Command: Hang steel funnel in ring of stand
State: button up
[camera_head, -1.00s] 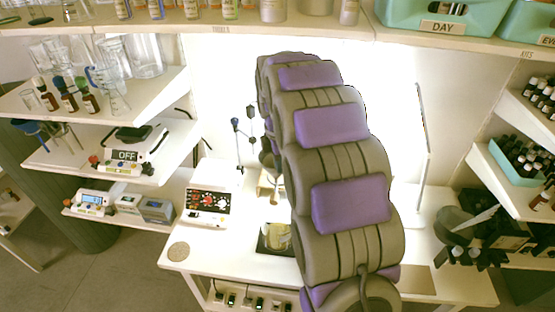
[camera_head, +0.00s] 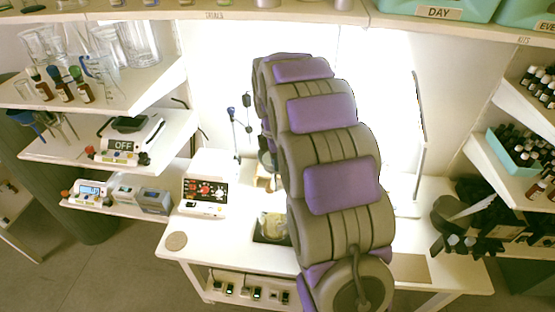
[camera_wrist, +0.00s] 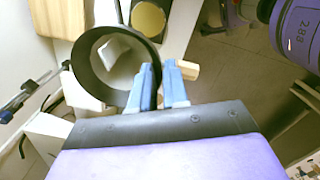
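In the wrist view a dark, round, open-topped piece (camera_wrist: 82,75), which looks like the steel funnel, lies just left of and touching my blue fingertips. My gripper (camera_wrist: 160,75) has its two fingers close together, seemingly pinching the rim wall. A pale patch shows inside the round opening. The stand's rod with a blue clamp (camera_wrist: 36,86) runs at the left of the wrist view. In the head view the stand (camera_head: 233,118) rises at the back of the bench, left of my arm. I cannot make out its ring. My arm hides my gripper in the head view.
A black plate (camera_head: 262,238) with a yellowish vessel lies left of my arm. Shelves with glassware and bottles flank the bench. A round cork mat (camera_head: 176,241) lies at the front left corner.

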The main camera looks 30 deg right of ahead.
jog(key=o, duration=0.3)
jog(key=shift+d, duration=0.55)
jog(key=shift+a+r, duration=0.15)
notch_tip(320, 180, up, 12)
jog(key=shift+a+f+p, duration=0.1)
jog(key=shift+f+p, duration=0.15)
jog(key=shift+p, duration=0.25)
jog(key=shift+a, duration=0.1)
jog(key=s+a+f+m+b, duration=0.1)
jog(key=s+a+f+m, duration=0.3)
jog(key=s, duration=0.8)
jog(key=s+a+f+m+g+b, duration=0.1)
jog(key=s+a+f+m, duration=0.3)
jog(key=s, duration=0.8)
jog(key=s+a+f+m+b, duration=0.3)
jog(key=s+m, duration=0.5)
jog(key=s, duration=0.4)
jog(key=shift+s+a+f+g+y, duration=0.15)
jog(key=shift+a+f, duration=0.1)
jog(key=shift+a, duration=0.45)
jog(key=shift+s+a+f+g+y, duration=0.15)
jog(key=shift+a+f, duration=0.1)
jog(key=shift+a, duration=0.45)
